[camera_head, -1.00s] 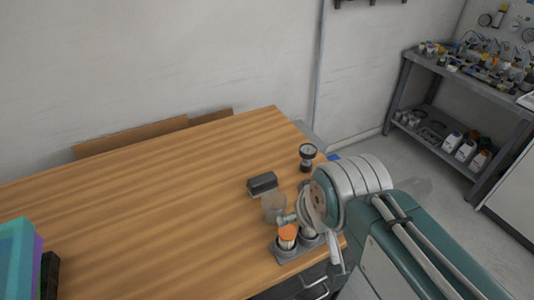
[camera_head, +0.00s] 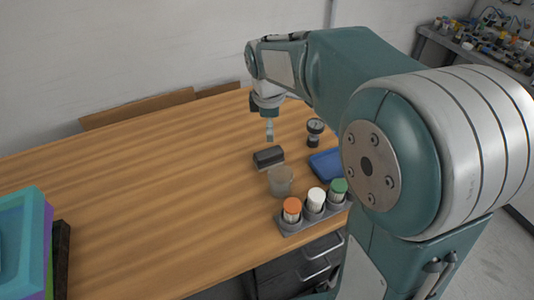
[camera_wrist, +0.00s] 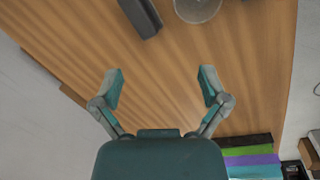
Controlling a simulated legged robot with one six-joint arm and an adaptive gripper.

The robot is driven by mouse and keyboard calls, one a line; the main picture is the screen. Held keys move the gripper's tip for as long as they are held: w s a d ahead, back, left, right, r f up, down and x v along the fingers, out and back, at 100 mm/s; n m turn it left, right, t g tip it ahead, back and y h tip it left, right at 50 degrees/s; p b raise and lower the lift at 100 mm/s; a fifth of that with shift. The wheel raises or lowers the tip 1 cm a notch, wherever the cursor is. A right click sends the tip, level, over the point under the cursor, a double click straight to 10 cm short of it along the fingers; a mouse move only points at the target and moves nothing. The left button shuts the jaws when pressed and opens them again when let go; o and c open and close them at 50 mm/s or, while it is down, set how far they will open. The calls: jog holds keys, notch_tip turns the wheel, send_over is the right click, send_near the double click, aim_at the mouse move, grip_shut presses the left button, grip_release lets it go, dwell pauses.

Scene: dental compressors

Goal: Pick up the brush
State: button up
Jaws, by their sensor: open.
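The brush (camera_head: 268,157) appears to be the dark grey block lying on the wooden table; no bristles can be made out. It also shows at the top of the wrist view (camera_wrist: 141,17), cut off by the frame edge. My gripper (camera_wrist: 160,78) is open and empty, its two fingers spread wide over bare wood. In the wrist view the brush lies above the fingertips, nearer the left one. In the head view my gripper (camera_head: 269,136) hangs above the table behind the brush, apart from it.
A translucent cup (camera_head: 280,181) stands close in front of the brush. A rack (camera_head: 296,222) holds orange, white and green-capped bottles. A gauge (camera_head: 315,132) and a blue tray (camera_head: 327,164) are to the right. Coloured stacked items (camera_head: 25,245) stand at left; the table's left-middle is clear.

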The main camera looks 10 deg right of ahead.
aim_at(268, 152)
jog(key=w+f+n, duration=0.1)
jog(key=w+f, duration=0.1)
jog(key=w+f+n+g, duration=0.1)
jog(key=w+f+n, duration=0.1)
jog(key=f, duration=0.1)
jog(key=w+a+f+n, duration=0.1)
jog(key=w+f+n, duration=0.1)
jog(key=w, duration=0.1)
jog(key=shift+w+f+h, duration=0.1)
jog(key=shift+f+h, duration=0.05)
jog(key=shift+h, duration=0.15)
jog(key=f, duration=0.5)
jog(key=shift+d+f, duration=0.15)
jog(key=shift+d, duration=0.2)
jog(key=f, duration=0.1)
jog(key=d+f, duration=0.1)
jog(key=f, duration=0.2)
jog(key=shift+s+d+f, duration=0.1)
jog(key=shift+s+d, duration=0.1)
jog(key=shift+d, duration=0.1)
jog(key=shift+f, duration=0.45)
jog(key=shift+f, duration=0.25)
